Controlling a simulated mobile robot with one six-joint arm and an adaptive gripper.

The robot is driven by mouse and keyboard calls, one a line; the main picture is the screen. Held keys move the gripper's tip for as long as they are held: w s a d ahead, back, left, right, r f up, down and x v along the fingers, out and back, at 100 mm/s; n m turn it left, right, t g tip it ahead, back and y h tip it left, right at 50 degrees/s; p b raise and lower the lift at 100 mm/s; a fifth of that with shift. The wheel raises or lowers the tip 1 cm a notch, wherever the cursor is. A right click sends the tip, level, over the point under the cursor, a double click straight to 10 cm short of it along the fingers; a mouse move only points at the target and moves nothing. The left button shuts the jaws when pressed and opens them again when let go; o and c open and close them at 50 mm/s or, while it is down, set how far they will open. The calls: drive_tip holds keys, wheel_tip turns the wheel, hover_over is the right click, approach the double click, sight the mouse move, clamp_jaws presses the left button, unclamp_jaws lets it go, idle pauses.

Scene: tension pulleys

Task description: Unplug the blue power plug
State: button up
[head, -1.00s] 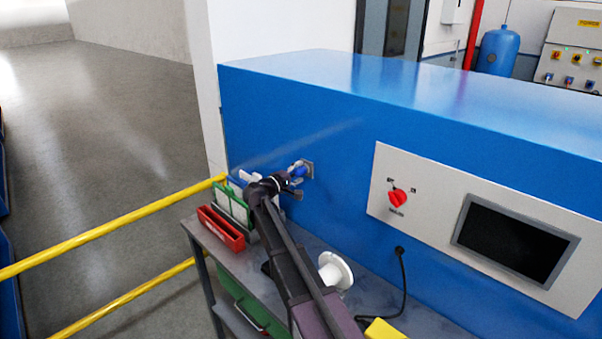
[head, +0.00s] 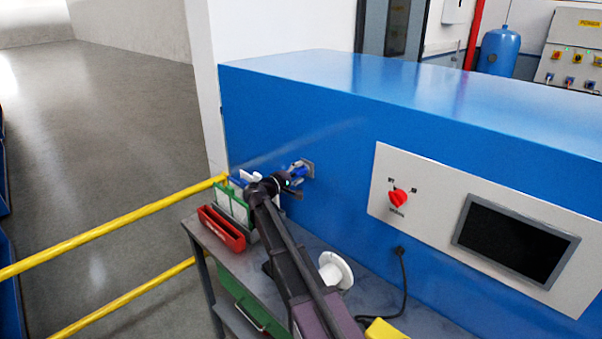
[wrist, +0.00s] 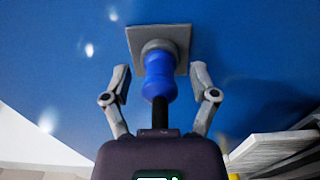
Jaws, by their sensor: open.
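The blue power plug (wrist: 159,77) sits in a grey square socket plate (wrist: 176,37) on the blue machine wall. The plug also shows in the head view (head: 297,173), partly hidden by my gripper, with the socket plate (head: 310,168) behind it. My gripper (wrist: 159,73) is open, with one finger on each side of the plug. In the wrist view a gap shows between each finger and the plug. A black cable end at the plug's rear runs toward the gripper body. In the head view my gripper (head: 294,180) is at the wall beside the socket.
A grey bench (head: 385,297) stands under the machine with a red bin (head: 221,229), a green bin (head: 232,207) and a white spool (head: 336,271). A panel with a red switch (head: 397,199) and a dark screen (head: 513,242) is at right. A yellow rail (head: 120,224) crosses the left.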

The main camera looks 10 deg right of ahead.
sight(295, 174)
clamp_jaws()
drive_tip(key=shift+s+a, duration=0.1)
drive_tip(key=shift+s+a, duration=0.25)
drive_tip(key=shift+a, duration=0.2)
drive_tip(key=shift+a, duration=0.1)
drive_tip(key=shift+s+a, duration=0.25)
drive_tip(key=shift+s, duration=0.05)
drive_tip(key=shift+s+a, duration=0.15)
drive_tip(key=shift+a, duration=0.15)
drive_tip(key=shift+s+a, duration=0.4)
drive_tip(key=shift+a, duration=0.2)
drive_tip(key=shift+s+a, duration=0.2)
drive_tip(key=shift+a, duration=0.05)
drive_tip(key=shift+s+a, duration=0.2)
drive_tip(key=shift+a, duration=0.1)
